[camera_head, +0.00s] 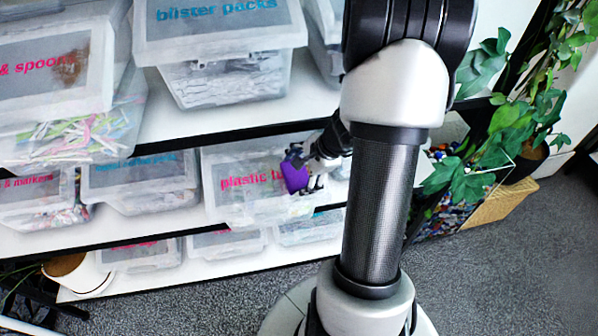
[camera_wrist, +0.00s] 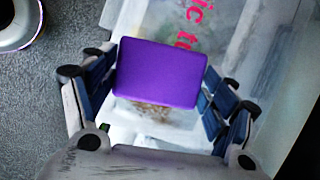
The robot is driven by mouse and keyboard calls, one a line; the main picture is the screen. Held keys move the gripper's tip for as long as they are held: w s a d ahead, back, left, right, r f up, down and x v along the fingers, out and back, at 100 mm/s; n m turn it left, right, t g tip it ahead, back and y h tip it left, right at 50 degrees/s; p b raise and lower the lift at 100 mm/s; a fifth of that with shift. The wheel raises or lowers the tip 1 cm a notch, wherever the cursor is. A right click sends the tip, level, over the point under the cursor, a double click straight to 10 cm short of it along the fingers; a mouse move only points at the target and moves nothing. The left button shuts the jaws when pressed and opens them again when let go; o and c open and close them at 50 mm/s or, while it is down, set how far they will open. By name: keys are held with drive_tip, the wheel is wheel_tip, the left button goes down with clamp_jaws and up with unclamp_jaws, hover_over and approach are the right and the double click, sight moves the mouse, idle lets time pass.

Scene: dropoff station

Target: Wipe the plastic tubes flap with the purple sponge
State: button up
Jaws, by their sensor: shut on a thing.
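The plastic tubes bin (camera_head: 238,205) is a clear container on the middle shelf, with pink lettering on its flap (camera_head: 235,170). My gripper (camera_head: 303,172) is at the right part of that flap, shut on the purple sponge (camera_head: 294,176). In the wrist view the sponge (camera_wrist: 160,74) sits between the two blue-padded fingers. The flap (camera_wrist: 240,30) lies behind the sponge there, with part of its pink lettering showing. The sponge hides some of the lettering in both views. I cannot tell whether the sponge touches the flap.
A blister packs bin (camera_head: 220,45) and a spoons bin (camera_head: 60,75) stand on the shelf above. A markers bin (camera_head: 35,200) and another bin (camera_head: 140,183) stand to the left. Smaller bins sit below. Leafy plants (camera_head: 500,150) are at the right. Grey floor (camera_head: 490,270) is open in front.

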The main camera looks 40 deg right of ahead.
drive_tip(key=shift+w+d+f+b, duration=0.1)
drive_tip(key=shift+w+f+b, duration=0.1)
drive_tip(key=shift+f+b, duration=0.3)
drive_tip(key=shift+w+d+f+b, duration=0.1)
drive_tip(key=shift+w+f+b, duration=0.05)
drive_tip(key=shift+f+b, duration=0.3)
drive_tip(key=shift+d, duration=0.1)
